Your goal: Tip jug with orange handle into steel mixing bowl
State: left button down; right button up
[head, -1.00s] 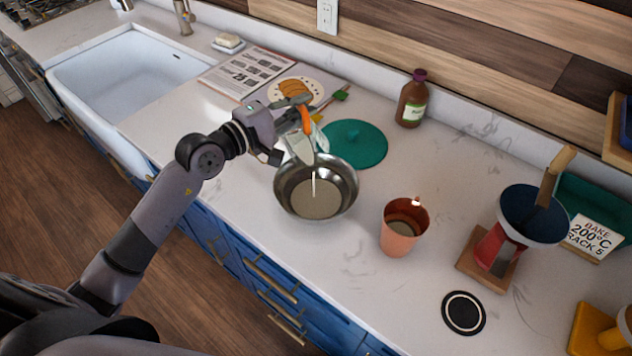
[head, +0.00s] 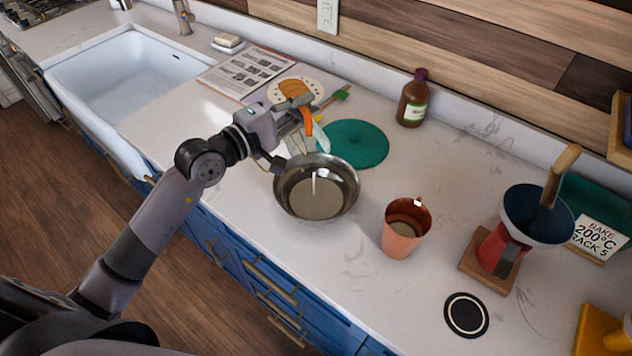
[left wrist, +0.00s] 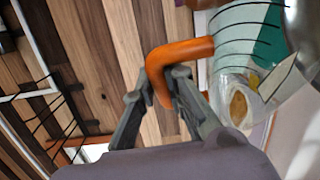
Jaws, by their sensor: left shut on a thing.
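The jug with the orange handle (head: 307,124) is held by my left gripper (head: 298,112) at the far rim of the steel mixing bowl (head: 288,188). In the left wrist view my left gripper (left wrist: 162,80) is shut on the orange handle (left wrist: 188,52); the clear jug body (left wrist: 235,42) shows black measuring lines. In the head view the jug is partly hidden by the gripper, and its contents cannot be made out. The bowl stands upright on the counter, with a beige-grey surface and a pale vertical streak inside. My right gripper is out of view.
A copper cup (head: 401,240) stands right of the bowl, and a green round mat (head: 355,145) lies behind it. A brown bottle (head: 411,100) is near the wall. The sink is left.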

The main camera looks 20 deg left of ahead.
aim_at(296, 94)
pick_arm(q)
jog(key=shift+s+d+r, duration=0.1)
jog(key=shift+s, duration=0.05)
jog(key=w+a+n+p, duration=0.1)
jog(key=w+a+g+p, duration=0.1)
jog(key=w+p, duration=0.1)
jog(key=shift+a+r+n, duration=0.2)
jog(key=shift+r+n, duration=0.2)
jog(key=shift+w+a+f+n+g+b, duration=0.2)
jog(key=shift+w+a+f+n, duration=0.15)
jog(key=shift+w+f, duration=0.2)
jog(key=shift+w+a+f+n+g+b, duration=0.1)
jog(key=shift+w+a+f+n+b, duration=0.1)
jog(key=shift+w+a+f+n, duration=0.3)
jog(key=shift+f, duration=0.3)
jog(key=w+a+f+n+g+b, duration=0.1)
jog(key=w+a+f+n+b, duration=0.1)
jog(key=f+n+b, duration=0.1)
jog(key=w+a+f+n+g+h+b, duration=0.1)
jog(key=w+a+f+n+g+b, duration=0.1)
jog(key=w+f+b, duration=0.1)
jog(key=w+a+f+n+g+h+b, duration=0.1)
jog(key=w+a+f+n+g+b, duration=0.1)
jog(key=f+b, duration=0.3)
jog(key=shift+w+f+n, duration=0.35)
jog(key=shift+f+n, duration=0.05)
jog(key=shift+n, duration=0.45)
jog(key=shift+w+a+f+n+b, duration=0.25)
jog(key=shift+f+b, duration=0.2)
jog(key=shift+b, duration=0.3)
